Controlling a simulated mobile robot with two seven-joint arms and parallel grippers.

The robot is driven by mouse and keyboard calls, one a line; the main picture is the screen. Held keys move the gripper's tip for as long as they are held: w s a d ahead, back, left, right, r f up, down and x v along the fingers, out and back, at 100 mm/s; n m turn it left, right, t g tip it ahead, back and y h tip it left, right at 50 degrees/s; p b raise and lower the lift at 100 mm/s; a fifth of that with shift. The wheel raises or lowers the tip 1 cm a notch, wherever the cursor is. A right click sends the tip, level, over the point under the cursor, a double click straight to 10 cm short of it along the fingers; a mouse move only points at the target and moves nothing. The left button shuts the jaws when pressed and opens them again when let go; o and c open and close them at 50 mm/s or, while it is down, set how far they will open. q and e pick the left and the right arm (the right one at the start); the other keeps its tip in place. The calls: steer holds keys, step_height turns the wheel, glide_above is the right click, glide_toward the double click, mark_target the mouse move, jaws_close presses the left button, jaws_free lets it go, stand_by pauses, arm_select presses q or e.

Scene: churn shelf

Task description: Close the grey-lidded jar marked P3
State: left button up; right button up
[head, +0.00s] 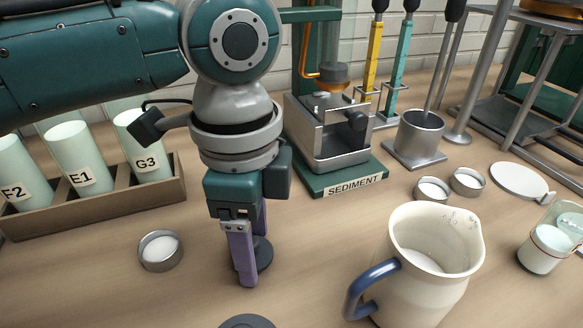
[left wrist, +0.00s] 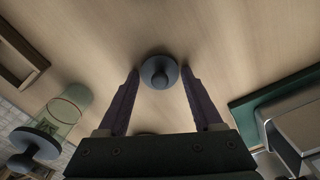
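My left gripper (head: 254,278) points straight down with purple fingers. In the left wrist view its two fingers (left wrist: 165,75) stand apart. A dark grey round lid with a knob (left wrist: 160,72) lies between and just past the fingertips, with a gap on each side. In the head view this grey lid (head: 264,254) shows partly, behind the near finger, low over the table. Another dark grey round top (head: 247,322) is cut off by the bottom edge. No mark P3 is readable, and I cannot tell which jar bears it. My right gripper is not in view.
A small dish (head: 160,250) stands left of my gripper. A cream jug (head: 420,265) with a blue handle stands to the right. The SEDIMENT stand (head: 345,183) is behind. A glass jar (head: 544,248) stands far right.

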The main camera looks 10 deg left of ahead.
arm_select(q)
steer(key=c, duration=0.9)
step_height(320, 180, up, 20)
steer(key=p, duration=0.4)
steer(key=shift+p, duration=0.4)
